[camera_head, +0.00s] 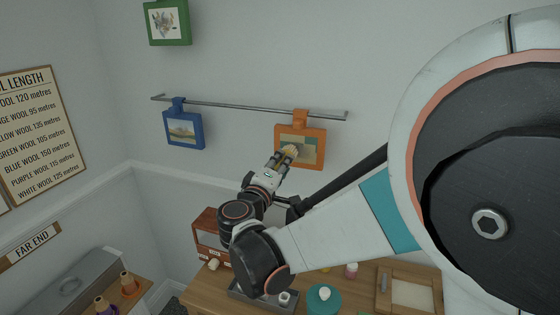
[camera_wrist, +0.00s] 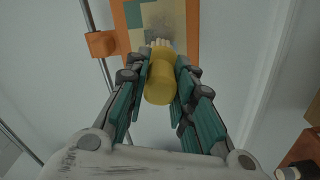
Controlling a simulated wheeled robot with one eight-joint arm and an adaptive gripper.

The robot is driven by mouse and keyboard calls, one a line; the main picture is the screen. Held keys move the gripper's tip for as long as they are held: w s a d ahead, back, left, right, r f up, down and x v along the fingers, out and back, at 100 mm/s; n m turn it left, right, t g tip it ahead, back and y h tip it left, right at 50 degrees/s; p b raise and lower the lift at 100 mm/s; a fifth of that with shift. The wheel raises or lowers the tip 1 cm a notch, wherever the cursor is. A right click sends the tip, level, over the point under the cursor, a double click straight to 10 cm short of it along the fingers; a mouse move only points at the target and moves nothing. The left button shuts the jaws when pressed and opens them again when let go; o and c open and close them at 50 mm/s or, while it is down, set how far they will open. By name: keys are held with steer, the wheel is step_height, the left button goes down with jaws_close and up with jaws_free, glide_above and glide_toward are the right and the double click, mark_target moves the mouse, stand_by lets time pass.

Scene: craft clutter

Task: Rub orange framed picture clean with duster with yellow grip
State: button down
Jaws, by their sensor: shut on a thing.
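The orange framed picture (camera_head: 313,158) hangs by an orange clip from a metal rail on the back wall. In the wrist view its orange frame (camera_wrist: 192,50) and part of its picture fill the top, with a dark greyish patch (camera_wrist: 187,22) on the picture. My gripper (camera_head: 287,155) is in front of the picture's lower left part. In the wrist view my gripper (camera_wrist: 160,85) is shut on the yellow grip of the duster (camera_wrist: 160,80). The duster's pale bristles (camera_wrist: 161,43) point at the picture and overlap its lower part; I cannot tell if they touch.
A blue framed picture (camera_head: 184,130) hangs left on the same rail (camera_head: 240,106). A green framed picture (camera_head: 167,22) is higher up. Below is a wooden table (camera_head: 205,288) with a grey tray, a teal round item (camera_head: 323,299) and a wooden box (camera_head: 208,232).

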steer(key=shift+x, duration=2.25)
stand_by(0.3)
steer(key=shift+d, duration=0.15)
steer(key=shift+s+d, duration=0.35)
steer(key=shift+d, duration=0.5)
steer(key=shift+s+d, duration=0.3)
steer(key=shift+d, duration=0.6)
steer(key=shift+s+d, duration=0.15)
steer(key=shift+d, duration=0.1)
steer(key=shift+w+a+b, duration=0.15)
steer(key=shift+w+a, duration=0.1)
steer(key=shift+a, duration=0.4)
steer(key=shift+w+a+b, duration=0.15)
steer(key=shift+w+a, duration=0.05)
steer(key=shift+a, duration=0.5)
steer(key=shift+w+a+b, duration=0.15)
steer(key=shift+w+a, duration=0.1)
steer(key=shift+a, duration=0.4)
steer(key=shift+d, duration=0.15)
